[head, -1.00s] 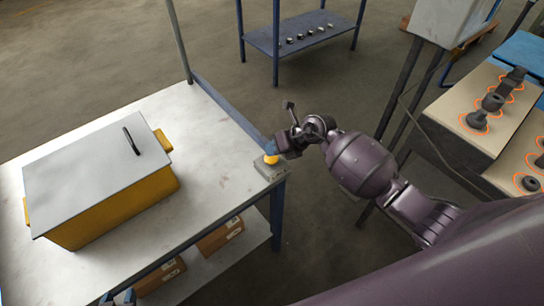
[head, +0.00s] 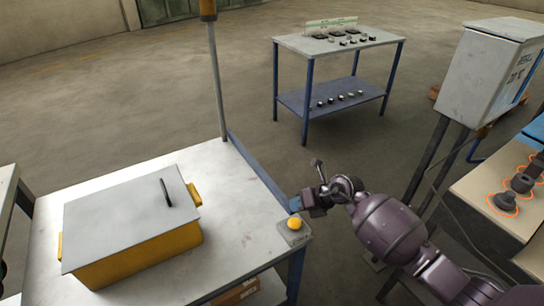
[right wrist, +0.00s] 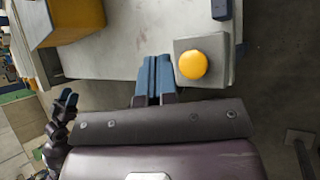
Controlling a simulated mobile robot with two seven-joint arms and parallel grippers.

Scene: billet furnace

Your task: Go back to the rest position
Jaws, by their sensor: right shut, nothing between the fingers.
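My right gripper (head: 295,204) is shut and empty. Its blue fingertips are at the table's right edge, beside the yellow push button (head: 294,223) on its grey box. In the right wrist view, the two blue fingers (right wrist: 152,76) lie together, just left of the button (right wrist: 193,65); I cannot tell whether they touch its box. My left gripper (right wrist: 68,101) shows small at the left of the right wrist view, with blue fingertips. Whether it is open or shut is unclear. It does not show in the head view.
A yellow box with a grey handled lid (head: 128,215) stands on the white-topped table (head: 235,195). A post (head: 215,80) rises at the table's back edge. Behind are a blue-legged shelf table (head: 335,42) and a grey cabinet (head: 490,72). Parts with orange rings lie on a bench (head: 485,185) at right.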

